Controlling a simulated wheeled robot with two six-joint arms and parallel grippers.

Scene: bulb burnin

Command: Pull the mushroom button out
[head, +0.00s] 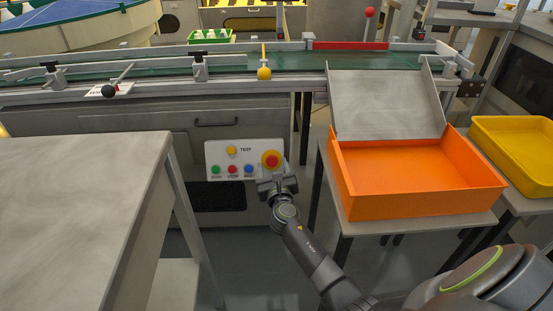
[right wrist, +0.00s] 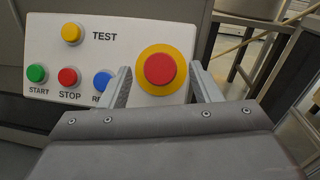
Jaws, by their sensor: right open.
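The mushroom button (head: 271,159) is a round red cap on a yellow disc, at the right end of a white control panel (head: 215,158). In the right wrist view the button (right wrist: 160,69) sits between the two fingers of my right gripper (right wrist: 160,85). The fingers are apart, one on each side of the yellow disc; I cannot tell whether they touch it. In the head view my right gripper (head: 276,181) is just below the button. My left gripper is not in view.
The panel also has a yellow TEST button (right wrist: 71,34) and green, red and blue buttons. An orange bin (head: 420,172) on a stand is to the right, a grey table (head: 75,200) to the left. A conveyor (head: 160,68) runs above the panel.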

